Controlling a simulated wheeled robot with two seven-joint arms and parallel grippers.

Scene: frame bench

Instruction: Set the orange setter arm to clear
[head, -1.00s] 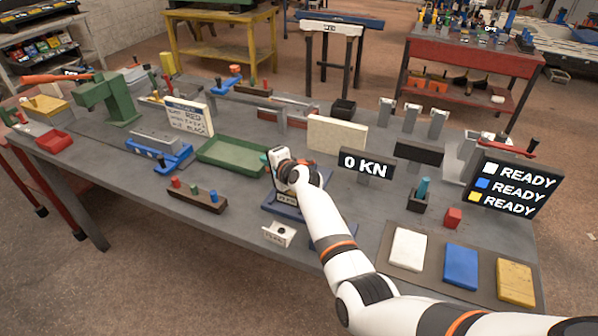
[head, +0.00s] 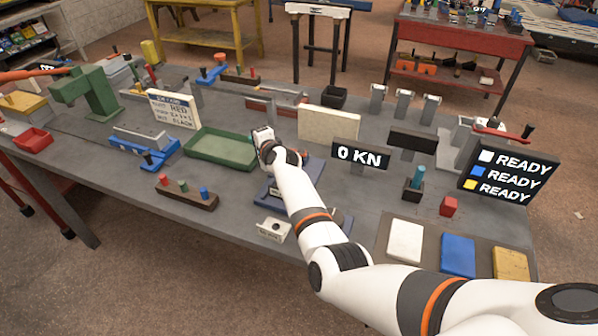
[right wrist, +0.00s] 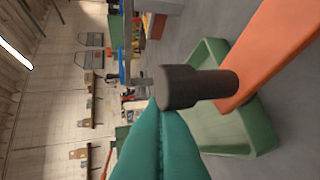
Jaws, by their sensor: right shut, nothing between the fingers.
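The orange setter arm (right wrist: 270,55) is close up at the right of the right wrist view, with a dark cylindrical knob (right wrist: 195,88) at its end. My right gripper (right wrist: 160,115) shows there as two teal fingers pressed together, empty, with their tips right at the knob's near side. I cannot tell whether they touch it. In the head view my right gripper (head: 262,137) is at the right end of the green tray, and it and my wrist hide the setter arm. My left gripper is not in view.
The green tray (head: 222,163) lies left of my right gripper. A cream panel (head: 328,124) and the 0 KN display (head: 360,156) stand to its right. A block with coloured pegs (head: 186,198) is nearer the front edge. A sign (head: 174,109) stands behind the tray.

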